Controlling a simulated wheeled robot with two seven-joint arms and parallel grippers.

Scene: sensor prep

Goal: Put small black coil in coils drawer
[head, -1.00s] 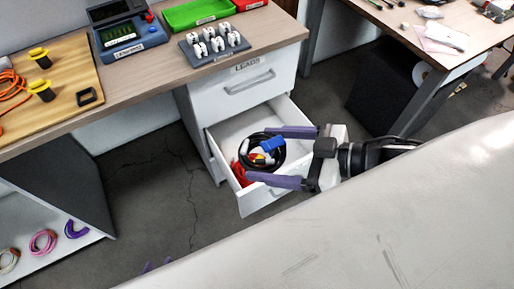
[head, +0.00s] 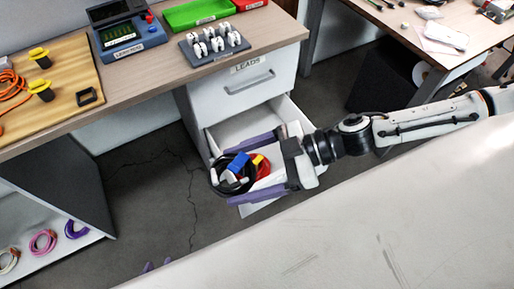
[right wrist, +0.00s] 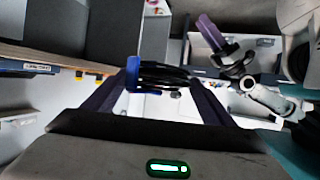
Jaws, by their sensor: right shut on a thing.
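The small black coil (head: 216,183), with a blue connector on it, hangs between the purple fingers of my right gripper (head: 230,170). It also shows in the right wrist view (right wrist: 160,74). The gripper is shut on it, near the left side of an open white drawer (head: 227,131). No label on this drawer is visible; the shut drawer above it (head: 240,92) reads LEADS. Yellow and red parts (head: 263,168) show between the fingers; I cannot tell whether they belong to the coil. Of my left gripper only purple tips (head: 155,266) show at the bottom edge, the rest hidden.
The desk (head: 135,88) holds a blue meter, a rack of white parts and green and red trays. Pink and purple coils (head: 43,242) lie on a low shelf at left. Another table (head: 400,40) stands at right. The floor left of the drawer is clear.

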